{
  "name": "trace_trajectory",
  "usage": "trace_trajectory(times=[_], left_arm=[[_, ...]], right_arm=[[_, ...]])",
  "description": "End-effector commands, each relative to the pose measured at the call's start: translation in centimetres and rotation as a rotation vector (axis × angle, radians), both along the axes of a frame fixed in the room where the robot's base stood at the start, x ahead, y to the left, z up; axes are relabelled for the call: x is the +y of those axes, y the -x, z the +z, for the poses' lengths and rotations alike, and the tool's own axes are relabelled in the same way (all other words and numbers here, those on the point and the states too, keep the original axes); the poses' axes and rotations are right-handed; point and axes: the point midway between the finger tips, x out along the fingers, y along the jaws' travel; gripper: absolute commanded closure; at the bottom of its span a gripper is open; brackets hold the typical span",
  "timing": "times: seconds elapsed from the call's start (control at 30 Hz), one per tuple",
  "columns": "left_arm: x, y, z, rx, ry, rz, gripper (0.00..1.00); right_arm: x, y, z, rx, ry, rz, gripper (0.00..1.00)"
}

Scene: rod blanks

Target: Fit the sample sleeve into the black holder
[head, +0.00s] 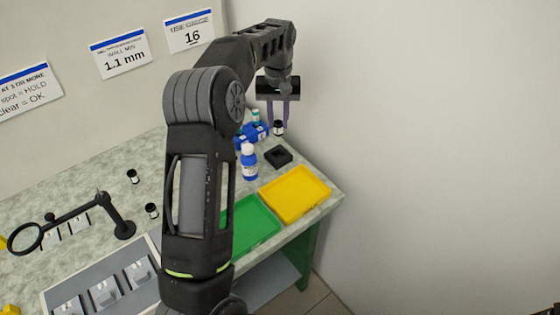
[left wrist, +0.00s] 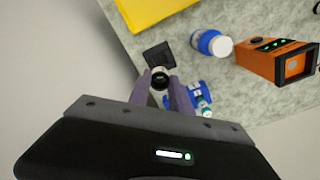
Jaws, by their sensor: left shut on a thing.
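The sample sleeve (head: 278,129), a small black-and-white cylinder, is between the purple fingers of my left gripper (head: 279,122), which is shut on it. In the left wrist view the sleeve (left wrist: 159,79) shows its round dark end between the fingertips (left wrist: 160,90). The black holder (head: 278,156), a small square block, lies on the table just below the sleeve in the head view. The holder (left wrist: 159,55) also shows just beyond the sleeve in the left wrist view. The sleeve appears above the holder and apart from it. My right gripper is not in view.
A blue bottle with a white cap (head: 249,163) stands left of the holder. A blue rack (head: 257,132) is behind it. A yellow tray (head: 296,193) and green tray (head: 250,226) lie in front. An orange device (left wrist: 279,63) shows in the wrist view. A wall is at the right.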

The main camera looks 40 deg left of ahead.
Motion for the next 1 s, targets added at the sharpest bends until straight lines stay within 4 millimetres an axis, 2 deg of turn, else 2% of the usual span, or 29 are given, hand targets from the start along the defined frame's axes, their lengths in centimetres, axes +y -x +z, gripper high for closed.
trace_trajectory(times=[0.27,0.5,0.6,0.87,1.0], left_arm=[[0.0,0.1,-0.4,0.002,0.0,-0.001,1.0],[0.0,0.1,-3.9,0.005,0.0,-0.001,1.0],[0.0,0.0,-4.8,0.001,0.0,-0.001,1.0],[-0.1,0.0,-4.9,0.001,-0.001,-0.002,1.0],[-0.1,0.1,-5.8,0.003,0.0,-0.002,1.0]], right_arm=[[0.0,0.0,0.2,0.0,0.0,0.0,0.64],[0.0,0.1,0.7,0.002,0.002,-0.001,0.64],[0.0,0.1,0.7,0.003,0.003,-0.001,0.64],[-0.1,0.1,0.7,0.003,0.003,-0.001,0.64],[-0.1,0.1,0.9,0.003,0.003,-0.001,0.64]])
